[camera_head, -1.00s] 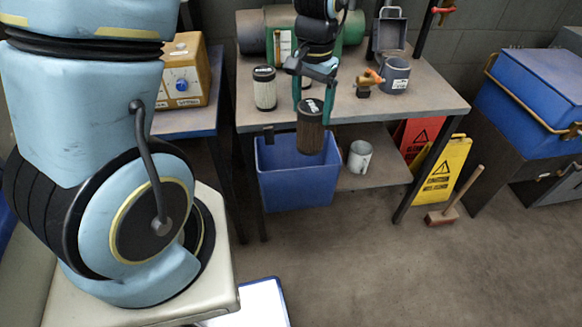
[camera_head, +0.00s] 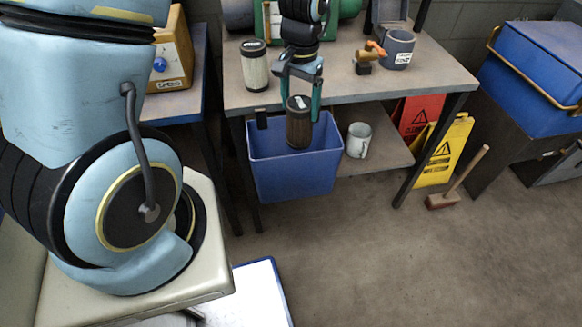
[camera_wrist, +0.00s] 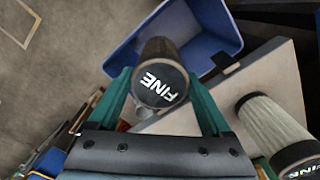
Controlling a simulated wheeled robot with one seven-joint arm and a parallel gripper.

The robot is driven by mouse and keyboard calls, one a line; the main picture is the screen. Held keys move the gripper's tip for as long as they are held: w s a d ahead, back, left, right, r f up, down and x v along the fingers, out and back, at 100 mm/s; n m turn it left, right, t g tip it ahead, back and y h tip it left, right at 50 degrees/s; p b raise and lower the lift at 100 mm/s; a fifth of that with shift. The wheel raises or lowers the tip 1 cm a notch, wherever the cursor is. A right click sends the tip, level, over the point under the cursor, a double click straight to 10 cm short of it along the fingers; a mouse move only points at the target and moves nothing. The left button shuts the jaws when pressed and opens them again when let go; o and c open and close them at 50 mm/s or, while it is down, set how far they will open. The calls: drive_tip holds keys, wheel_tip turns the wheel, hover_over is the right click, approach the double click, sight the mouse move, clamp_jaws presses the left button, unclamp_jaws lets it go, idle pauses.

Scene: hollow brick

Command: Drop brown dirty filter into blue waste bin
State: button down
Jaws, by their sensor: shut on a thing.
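The brown filter (camera_head: 299,127), with a dark cap, is held upright in my gripper (camera_head: 299,100). The blue waste bin (camera_head: 292,172) hangs at the front of the workbench. In the head view the filter's lower end overlaps the bin's opening. In the wrist view the blue bin (camera_wrist: 215,28) lies partly beneath and beyond the filter, and its inside is partly visible.
A cleaner pale filter (camera_head: 255,68) stands on the workbench (camera_head: 345,85), left of my gripper. A white mug (camera_head: 358,142) sits on the lower shelf. A yellow warning sign (camera_head: 446,150) stands right.

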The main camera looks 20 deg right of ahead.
wheel_tip(320, 180, down, 4)
drive_tip(key=shift+r+b, duration=0.25)
drive_tip(key=shift+b, duration=0.85)
unclamp_jaws()
drive_tip(key=shift+r, duration=0.1)
wheel_tip(320, 180, up, 11)
drive_tip(key=shift+f+b, duration=0.1)
drive_tip(key=shift+b, duration=0.3)
drive_tip(key=shift+a, duration=0.1)
drive_tip(key=w+a+n+t, duration=0.1)
drive_tip(key=a+n, duration=0.8)
drive_tip(key=a, duration=1.6)
drive_tip(key=shift+t, duration=0.3)
